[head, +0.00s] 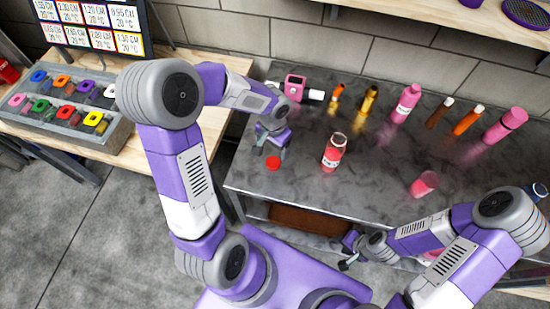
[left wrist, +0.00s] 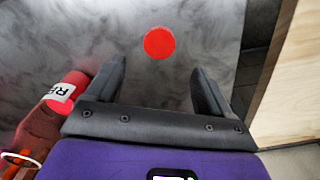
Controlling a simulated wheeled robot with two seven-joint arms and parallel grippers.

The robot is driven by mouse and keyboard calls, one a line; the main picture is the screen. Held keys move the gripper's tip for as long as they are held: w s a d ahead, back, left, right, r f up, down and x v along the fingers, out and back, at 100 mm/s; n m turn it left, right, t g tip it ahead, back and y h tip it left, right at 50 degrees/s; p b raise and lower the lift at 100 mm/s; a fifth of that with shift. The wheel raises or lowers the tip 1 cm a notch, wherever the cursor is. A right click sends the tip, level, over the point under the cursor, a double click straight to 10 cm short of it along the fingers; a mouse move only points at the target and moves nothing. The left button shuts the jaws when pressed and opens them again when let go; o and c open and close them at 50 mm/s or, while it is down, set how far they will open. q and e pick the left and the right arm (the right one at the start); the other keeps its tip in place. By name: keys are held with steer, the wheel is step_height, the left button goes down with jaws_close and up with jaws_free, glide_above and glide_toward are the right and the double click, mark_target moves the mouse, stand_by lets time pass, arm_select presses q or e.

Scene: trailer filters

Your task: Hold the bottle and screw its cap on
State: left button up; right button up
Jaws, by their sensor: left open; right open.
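A clear bottle with red contents and a white label (head: 334,152) stands upright on the grey counter, its top apparently uncapped. It also shows at the left edge of the left wrist view (left wrist: 62,92). A round red cap (head: 273,162) lies on the counter to the left of the bottle; in the left wrist view the cap (left wrist: 159,43) is just beyond my fingertips, between their lines. My left gripper (head: 270,147) is open and empty above the counter near the cap. My right gripper (head: 347,252) is low in front of the counter's front edge, apart from the bottle and open.
The grey counter (head: 300,190) has free room around the cap. A pink cup (head: 424,184) stands to the right. Several pink, orange and gold bottles line the back, with a pink device (head: 294,86). A wooden table (head: 205,120) with a tray of coloured blocks is at left.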

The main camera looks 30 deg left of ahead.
mark_target(273, 162)
arm_select(q)
steer(key=shift+f+b, duration=0.35)
steer(key=shift+f, duration=0.9)
steer(key=f+b, duration=0.1)
steer(key=f, duration=0.4)
steer(key=shift+s+f+b, duration=0.15)
steer(key=shift+s+b, duration=0.05)
steer(key=shift+b, duration=0.15)
steer(key=c, duration=1.1)
step_height(273, 162, up, 10)
steer(key=p, duration=0.3)
